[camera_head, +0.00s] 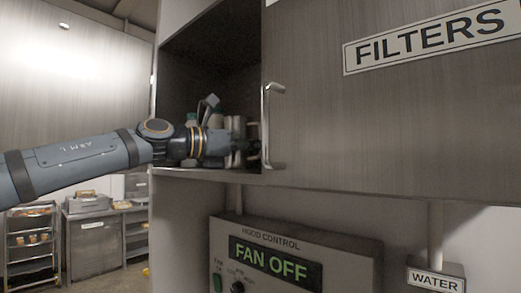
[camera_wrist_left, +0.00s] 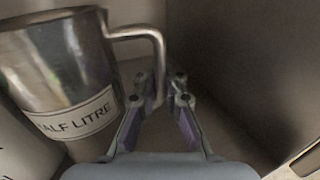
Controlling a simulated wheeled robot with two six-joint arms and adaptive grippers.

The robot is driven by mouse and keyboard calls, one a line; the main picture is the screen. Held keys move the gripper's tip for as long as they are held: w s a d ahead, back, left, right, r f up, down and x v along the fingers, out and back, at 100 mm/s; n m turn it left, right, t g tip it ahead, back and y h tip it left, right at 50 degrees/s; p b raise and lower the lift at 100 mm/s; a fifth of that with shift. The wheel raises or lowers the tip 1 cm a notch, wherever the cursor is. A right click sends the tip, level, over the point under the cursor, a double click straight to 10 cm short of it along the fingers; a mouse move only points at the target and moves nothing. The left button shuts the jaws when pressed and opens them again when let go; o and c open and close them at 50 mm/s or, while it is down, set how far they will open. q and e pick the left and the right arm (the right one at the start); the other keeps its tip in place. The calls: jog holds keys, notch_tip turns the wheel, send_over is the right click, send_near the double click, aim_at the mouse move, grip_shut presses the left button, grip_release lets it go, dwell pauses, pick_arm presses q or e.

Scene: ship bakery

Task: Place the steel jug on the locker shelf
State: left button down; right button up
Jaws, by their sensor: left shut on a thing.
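The steel jug (camera_wrist_left: 62,62), labelled "HALF LITRE", is large at the left of the left wrist view. Its bent handle reaches right, down to my left gripper (camera_wrist_left: 165,90), whose fingertips are closed on the handle's lower end. In the head view my left arm reaches from the left into the open locker, with the gripper (camera_head: 245,146) just above the locker shelf (camera_head: 215,175). The jug (camera_head: 238,127) is partly hidden there by the wrist. I cannot tell whether its base touches the shelf. My right gripper is out of view.
The locker door (camera_head: 380,120) with a "FILTERS" sign and its handle (camera_head: 270,125) stand right of the opening. Pale containers (camera_head: 216,119) show behind my wrist. A white object (camera_wrist_left: 15,145) is beside the jug. A hood control box (camera_head: 300,260) is below.

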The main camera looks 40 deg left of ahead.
pick_arm(q)
jog(key=shift+s+a, duration=0.1)
jog(key=shift+a, duration=0.05)
jog(key=c, duration=1.6)
grip_release()
jog(key=shift+s+r, duration=0.1)
jog(key=shift+o, duration=0.9)
jog(key=shift+d, duration=0.25)
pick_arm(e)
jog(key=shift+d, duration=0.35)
